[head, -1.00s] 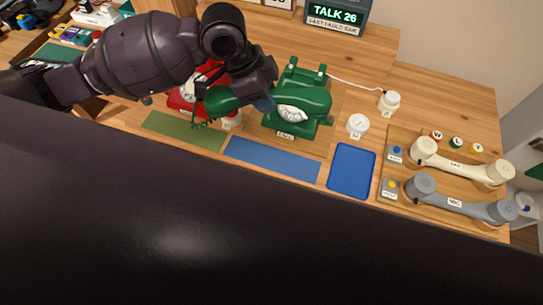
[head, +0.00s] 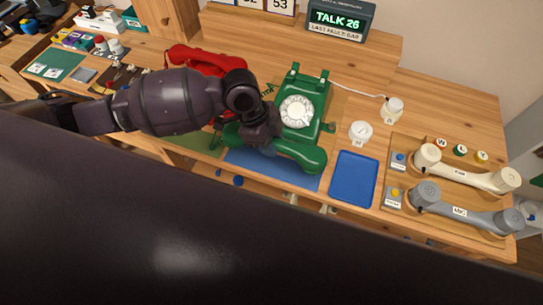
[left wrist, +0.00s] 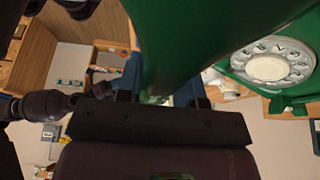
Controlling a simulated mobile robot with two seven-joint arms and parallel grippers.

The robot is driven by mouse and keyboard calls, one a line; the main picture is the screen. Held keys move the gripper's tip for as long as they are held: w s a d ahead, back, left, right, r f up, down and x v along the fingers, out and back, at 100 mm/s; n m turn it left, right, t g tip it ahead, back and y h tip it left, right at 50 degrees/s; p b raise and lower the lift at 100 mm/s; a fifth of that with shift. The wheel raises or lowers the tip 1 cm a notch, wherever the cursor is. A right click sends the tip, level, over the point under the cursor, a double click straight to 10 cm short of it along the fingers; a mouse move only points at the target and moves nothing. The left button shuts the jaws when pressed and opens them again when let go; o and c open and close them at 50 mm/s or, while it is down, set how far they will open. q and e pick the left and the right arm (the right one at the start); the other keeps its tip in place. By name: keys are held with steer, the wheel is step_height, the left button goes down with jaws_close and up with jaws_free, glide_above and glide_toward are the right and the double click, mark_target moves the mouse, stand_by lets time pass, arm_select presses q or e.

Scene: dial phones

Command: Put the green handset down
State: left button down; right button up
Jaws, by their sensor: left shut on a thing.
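The green handset (head: 306,158) crosses the blue mat (head: 262,166) in front of the green dial phone (head: 303,104). My left gripper (head: 267,144) is shut on the handset's middle and hides part of it. Whether the handset touches the mat I cannot tell. The phone's cradle, at its back, is empty. In the left wrist view the handset (left wrist: 185,30) fills the top middle, between the blue finger pads, with the phone's dial (left wrist: 272,66) to its right. My right gripper is not seen.
A red phone (head: 205,60) stands behind my left arm. A blue tray (head: 354,180) lies right of the mat, and white and grey handsets (head: 465,178) rest on a wooden stand at the right. A white round dial piece (head: 361,131) stands behind the tray.

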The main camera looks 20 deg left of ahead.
arm_select(q)
steer(key=shift+f, duration=1.95)
step_height(320, 180, down, 3)
steer(key=shift+f+b, duration=0.15)
steer(key=shift+b, duration=0.25)
steer(key=shift+f, duration=0.1)
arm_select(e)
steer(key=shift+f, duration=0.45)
arm_select(q)
steer(key=c, duration=0.9)
jaws_free()
steer(key=shift+o, duration=0.6)
steer(key=shift+a+r, duration=0.1)
steer(key=shift+r, duration=0.15)
steer(key=p+v, duration=0.1)
steer(key=v, duration=1)
steer(key=shift+a+r, duration=0.15)
steer(key=shift+r, duration=0.1)
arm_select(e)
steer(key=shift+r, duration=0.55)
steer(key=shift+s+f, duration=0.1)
